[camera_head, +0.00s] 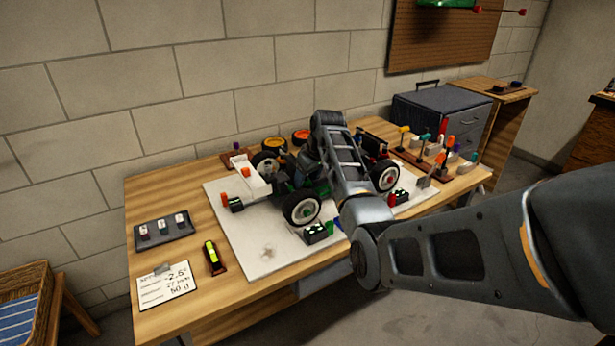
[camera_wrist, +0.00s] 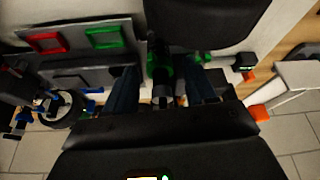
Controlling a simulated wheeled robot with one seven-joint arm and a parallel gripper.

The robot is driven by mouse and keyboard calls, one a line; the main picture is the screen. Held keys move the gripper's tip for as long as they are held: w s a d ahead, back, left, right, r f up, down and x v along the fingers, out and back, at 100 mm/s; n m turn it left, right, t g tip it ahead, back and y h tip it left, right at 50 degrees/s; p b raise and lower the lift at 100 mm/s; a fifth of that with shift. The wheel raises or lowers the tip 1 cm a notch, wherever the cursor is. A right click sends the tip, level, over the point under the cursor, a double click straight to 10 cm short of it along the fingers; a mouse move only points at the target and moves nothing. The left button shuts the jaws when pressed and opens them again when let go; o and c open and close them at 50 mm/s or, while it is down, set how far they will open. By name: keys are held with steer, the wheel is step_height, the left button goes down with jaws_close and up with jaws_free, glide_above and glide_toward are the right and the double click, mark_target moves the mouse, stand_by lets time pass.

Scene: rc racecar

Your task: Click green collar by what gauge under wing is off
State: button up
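The racecar (camera_head: 303,207) stands on a white board, partly hidden behind my arm. Its white wing (camera_head: 247,188) is at its left end, with a small dark gauge (camera_head: 236,204) under it and orange parts beside it. Green parts (camera_head: 319,187) show at the middle of the car. In the wrist view, a green part (camera_wrist: 163,66) with a grey shaft lies between and beyond the fingers of my gripper (camera_wrist: 163,95). The fingers are apart, and I see no clear contact. A small gauge (camera_wrist: 244,62) shows at the right there. In the head view my gripper is hidden behind my arm.
A handwritten card (camera_head: 167,284) shows -2.5° and 50 g. A yellow-green level (camera_head: 213,258) and a dark tray (camera_head: 164,230) lie on the left of the wooden table. Coloured-handled tools (camera_head: 438,150) stand at the right. The board's front left (camera_head: 262,256) is clear.

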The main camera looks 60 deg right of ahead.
steer(key=v, duration=0.7)
steer(key=shift+s+r, duration=0.15)
steer(key=shift+r, duration=0.2)
stand_by(0.5)
